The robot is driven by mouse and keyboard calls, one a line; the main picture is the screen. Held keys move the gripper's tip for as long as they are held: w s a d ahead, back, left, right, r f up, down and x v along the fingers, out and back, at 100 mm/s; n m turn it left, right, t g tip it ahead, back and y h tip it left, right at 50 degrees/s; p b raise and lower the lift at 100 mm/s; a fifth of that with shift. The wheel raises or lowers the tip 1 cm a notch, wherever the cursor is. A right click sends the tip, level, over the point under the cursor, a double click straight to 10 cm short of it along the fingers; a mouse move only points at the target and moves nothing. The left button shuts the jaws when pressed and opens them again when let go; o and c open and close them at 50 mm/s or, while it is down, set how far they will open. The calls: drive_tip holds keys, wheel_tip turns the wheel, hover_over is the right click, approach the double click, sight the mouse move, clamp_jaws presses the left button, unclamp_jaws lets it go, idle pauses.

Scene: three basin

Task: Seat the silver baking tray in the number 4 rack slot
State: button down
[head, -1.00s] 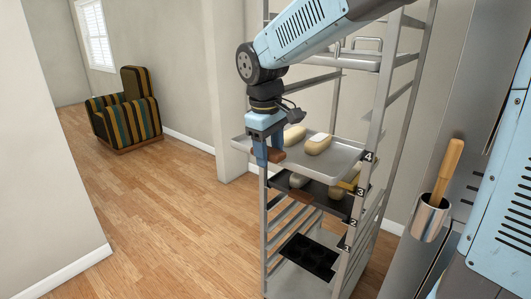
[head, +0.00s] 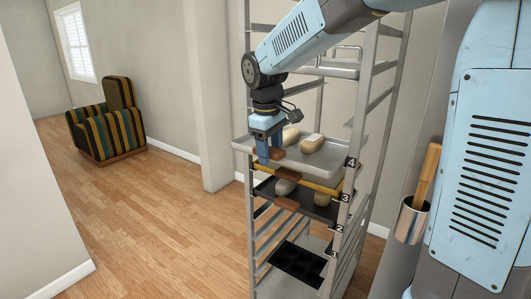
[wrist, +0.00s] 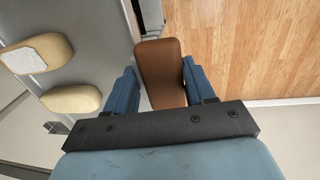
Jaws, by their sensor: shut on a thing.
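The silver baking tray (head: 320,160) lies roughly level inside the rack at about the height of the number 4 label (head: 351,162). Its left end sticks out a little past the rack's left post. It carries pale loaves, two of which show in the wrist view (wrist: 36,54). My gripper (head: 268,160) points down at the tray's near edge, shut on its brown handle (wrist: 160,72), which sits between the blue fingers. Whether the tray rests on the slot's rails is hidden.
A yellow strip (head: 318,184) runs across the rack below the silver tray. Below that, a dark tray (head: 318,212) holds loaves, and a dark muffin pan (head: 296,263) sits low. A metal cup (head: 411,222) with a wooden handle stands right. Open floor and an armchair (head: 107,125) lie left.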

sight(291, 151)
drive_tip(key=shift+w+d, duration=1.35)
drive_tip(key=shift+w, duration=0.3)
drive_tip(key=shift+w+d, duration=0.1)
drive_tip(key=shift+w, duration=0.05)
drive_tip(key=shift+w+d, duration=0.2)
drive_tip(key=shift+w, duration=0.05)
drive_tip(key=shift+w+d, duration=1.55)
drive_tip(key=shift+w, duration=0.3)
drive_tip(key=shift+w+d, duration=0.2)
drive_tip(key=shift+w, duration=0.05)
drive_tip(key=shift+d, duration=0.1)
